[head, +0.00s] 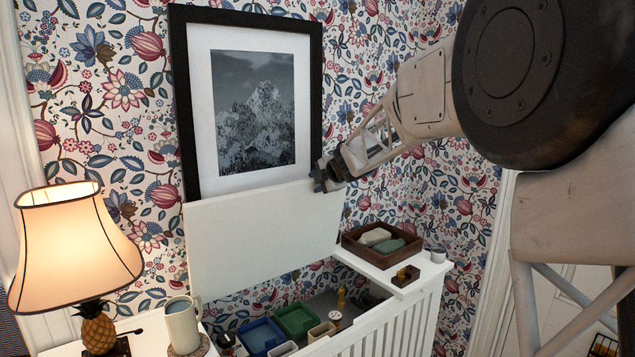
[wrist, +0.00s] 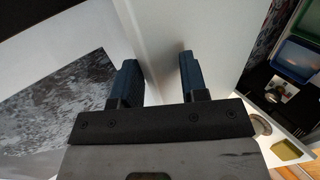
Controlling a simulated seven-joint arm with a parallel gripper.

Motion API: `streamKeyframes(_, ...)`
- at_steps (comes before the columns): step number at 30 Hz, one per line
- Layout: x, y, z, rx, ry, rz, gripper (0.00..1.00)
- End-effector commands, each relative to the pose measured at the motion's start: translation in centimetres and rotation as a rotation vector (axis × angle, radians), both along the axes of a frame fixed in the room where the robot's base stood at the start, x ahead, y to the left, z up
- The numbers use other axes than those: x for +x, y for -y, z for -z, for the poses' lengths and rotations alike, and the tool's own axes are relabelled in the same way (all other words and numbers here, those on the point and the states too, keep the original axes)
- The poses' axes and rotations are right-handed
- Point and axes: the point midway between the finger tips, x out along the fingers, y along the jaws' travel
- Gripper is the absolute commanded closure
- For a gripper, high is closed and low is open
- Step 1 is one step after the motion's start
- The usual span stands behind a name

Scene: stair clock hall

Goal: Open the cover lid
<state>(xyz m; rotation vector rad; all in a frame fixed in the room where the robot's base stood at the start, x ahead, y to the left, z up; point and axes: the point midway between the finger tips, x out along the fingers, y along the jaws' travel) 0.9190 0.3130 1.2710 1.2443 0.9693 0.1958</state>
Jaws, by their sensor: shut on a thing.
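The cover lid (head: 262,238) is a plain white panel, raised and standing steeply at the back of the white cabinet (head: 400,318). It hides the bottom of the framed picture behind it. My gripper (head: 325,178) is at the lid's upper right corner and shut on its edge. In the wrist view, the two dark fingers of my gripper (wrist: 158,75) sit on either side of the white lid (wrist: 212,30). The compartment under the lid is exposed and holds a blue tray (head: 262,335), a green tray (head: 295,318) and small items.
A brown wooden tray (head: 348,244) with soft items, a small cup (head: 438,255) and a small wooden block (head: 405,275) are on the cabinet's right top. A lit lamp (head: 75,250) and a mug (head: 182,325) stand at the left. A framed picture (head: 205,120) hangs behind the lid.

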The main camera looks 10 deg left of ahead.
Motion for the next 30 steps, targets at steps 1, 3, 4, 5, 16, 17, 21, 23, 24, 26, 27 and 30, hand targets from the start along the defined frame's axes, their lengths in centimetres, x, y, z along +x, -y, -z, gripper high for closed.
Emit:
streamKeyframes(1, -0.2, 0.3, -0.4, 0.001, 0.002, 0.002, 0.68)
streamKeyframes(3, -0.6, 0.7, -0.8, 0.001, 0.003, 0.001, 0.68)
streamKeyframes(4, -0.8, 0.9, -1.0, 0.001, 0.004, 0.001, 0.68)
streamKeyframes(5, -1.0, 1.0, -1.2, 0.001, 0.005, 0.001, 0.68)
streamKeyframes(16, -3.5, 3.6, -3.3, 0.001, 0.005, 0.001, 0.68)
streamKeyframes(17, -3.7, 3.7, -3.5, 0.001, 0.005, 0.001, 0.68)
streamKeyframes(21, -4.2, 4.2, -3.8, 0.001, 0.004, 0.0, 0.68)
streamKeyframes(23, -4.3, 4.3, -3.9, 0.001, 0.004, 0.0, 0.68)
streamKeyframes(24, -4.4, 4.3, -3.9, 0.001, 0.004, 0.0, 0.68)
streamKeyframes(26, -4.4, 4.4, -3.9, 0.001, 0.004, 0.0, 0.68)
streamKeyframes(27, -4.4, 4.4, -3.9, 0.001, 0.004, 0.0, 0.68)
streamKeyframes(30, -4.4, 4.4, -3.9, 0.001, 0.004, 0.0, 0.68)
